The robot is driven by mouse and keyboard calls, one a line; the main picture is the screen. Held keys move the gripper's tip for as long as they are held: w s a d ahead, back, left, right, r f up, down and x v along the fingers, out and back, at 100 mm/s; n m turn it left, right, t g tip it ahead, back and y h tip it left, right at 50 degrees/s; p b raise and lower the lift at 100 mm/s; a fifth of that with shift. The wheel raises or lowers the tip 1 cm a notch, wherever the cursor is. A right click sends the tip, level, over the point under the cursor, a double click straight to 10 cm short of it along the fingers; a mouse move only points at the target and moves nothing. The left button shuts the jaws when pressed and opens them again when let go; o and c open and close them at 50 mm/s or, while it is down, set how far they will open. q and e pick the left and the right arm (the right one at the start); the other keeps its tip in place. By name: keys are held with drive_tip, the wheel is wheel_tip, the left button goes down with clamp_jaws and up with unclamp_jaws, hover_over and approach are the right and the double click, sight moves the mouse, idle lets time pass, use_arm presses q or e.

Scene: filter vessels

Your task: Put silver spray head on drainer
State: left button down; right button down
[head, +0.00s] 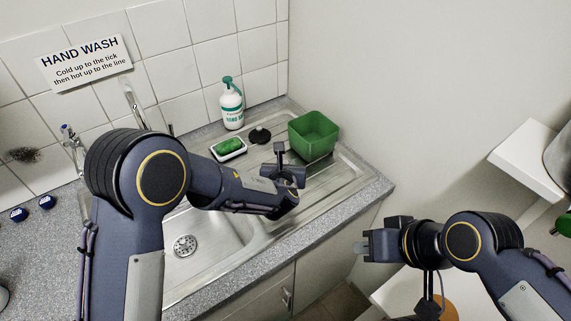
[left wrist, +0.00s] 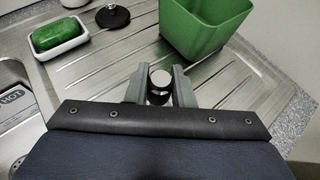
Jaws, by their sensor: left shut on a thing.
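The silver spray head (left wrist: 160,78) shows in the left wrist view as a small round silver top with a dark part below it, between the two fingers. My left gripper (head: 290,188) is shut on it, over the ridged metal drainer (head: 325,180). The drainer also shows in the left wrist view (left wrist: 95,75). The lower end of the spray head is hidden, so I cannot tell whether it touches the drainer. My right gripper (head: 364,247) is in front of the counter at the right, away from the sink; its finger gap is too unclear to judge.
A green tub (head: 314,136) stands at the drainer's back right. The sink bowl (head: 205,230) lies to the left. Ridges near the front are clear.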

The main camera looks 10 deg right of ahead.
use_arm(q)
drive_tip(key=shift+f+b, duration=0.25)
drive_tip(key=shift+b, duration=0.05)
drive_tip(key=c, duration=1.3)
unclamp_jaws()
drive_tip(key=shift+o, duration=0.2)
